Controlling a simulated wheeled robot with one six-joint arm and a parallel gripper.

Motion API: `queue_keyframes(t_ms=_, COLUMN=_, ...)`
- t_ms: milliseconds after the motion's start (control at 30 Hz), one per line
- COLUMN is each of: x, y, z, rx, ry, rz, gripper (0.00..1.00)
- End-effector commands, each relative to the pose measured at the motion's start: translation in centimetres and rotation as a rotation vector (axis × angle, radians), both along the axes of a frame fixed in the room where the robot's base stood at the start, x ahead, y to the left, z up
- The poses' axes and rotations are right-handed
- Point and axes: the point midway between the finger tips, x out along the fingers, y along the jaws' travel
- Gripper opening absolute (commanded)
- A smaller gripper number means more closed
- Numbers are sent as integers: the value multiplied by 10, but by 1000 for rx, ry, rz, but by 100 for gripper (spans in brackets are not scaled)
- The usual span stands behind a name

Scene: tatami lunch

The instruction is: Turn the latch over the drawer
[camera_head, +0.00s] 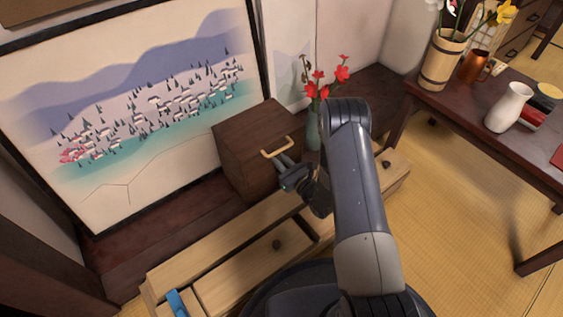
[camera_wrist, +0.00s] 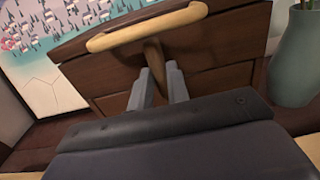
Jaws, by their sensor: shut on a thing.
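A dark brown wooden box (camera_head: 239,143) stands on the dark floor ledge in front of the painted screen. A pale curved handle (camera_head: 277,147) shows on its near side, and the handle also crosses the top of the wrist view (camera_wrist: 147,27). Below it, a small brown wooden latch (camera_wrist: 153,52) stands close to upright, leaning slightly. My gripper (camera_wrist: 158,78) is shut on the latch, one grey finger on each side. Drawer front panels (camera_wrist: 222,78) with a seam show behind the fingers. In the head view my gripper (camera_head: 285,168) is at the box's front.
A low pale wooden bench (camera_head: 237,277) with knobbed drawers lies in front of the box, with a blue object (camera_head: 177,303) at its left end. A teal vase (camera_wrist: 296,62) stands close right of the box, with red flowers (camera_head: 324,83). A dark table (camera_head: 470,113) is farther right.

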Motion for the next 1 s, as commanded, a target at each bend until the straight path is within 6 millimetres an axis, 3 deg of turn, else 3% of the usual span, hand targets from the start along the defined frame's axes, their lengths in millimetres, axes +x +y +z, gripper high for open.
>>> queue_keyframes(t_ms=433, x=0, y=0, z=0, rx=-11, ry=-6, rz=-1, gripper=0)
queue_keyframes(t_ms=467, x=0, y=0, z=0, rx=-11, ry=-6, rz=-1, gripper=17)
queue_keyframes(t_ms=700, x=0, y=0, z=0, rx=-10, ry=-5, rz=0, gripper=37)
queue_keyframes(t_ms=1000, x=-2, y=-2, z=0, rx=-9, ry=-5, rz=-1, gripper=38)
